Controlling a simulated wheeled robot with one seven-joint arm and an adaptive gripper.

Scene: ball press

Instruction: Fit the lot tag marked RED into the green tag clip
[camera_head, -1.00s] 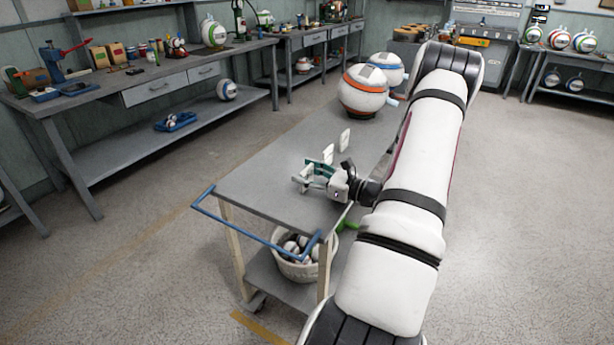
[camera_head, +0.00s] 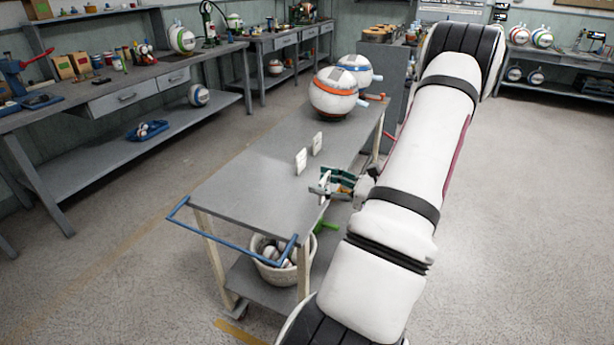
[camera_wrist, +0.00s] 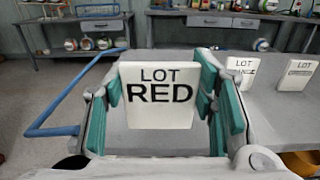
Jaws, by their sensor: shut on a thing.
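A white tag (camera_wrist: 158,97) lettered LOT RED is upright between the teal pads of my gripper (camera_wrist: 160,110) in the wrist view. My gripper is shut on the tag by its side edges. In the head view my gripper (camera_head: 335,183) is at the right edge of the cart top, and the tag is too small to read there. A green piece (camera_head: 327,226) sticks out by the cart's right side below the top; I cannot tell whether it is the green tag clip. It does not show in the wrist view.
Two other white tags (camera_head: 301,161) (camera_head: 317,142) stand on the grey cart top (camera_head: 245,185). A ball with an orange band (camera_head: 334,93) and one with a blue band (camera_head: 356,70) stand at its far end. A basket of balls (camera_head: 280,262) is below. Floor at right is clear.

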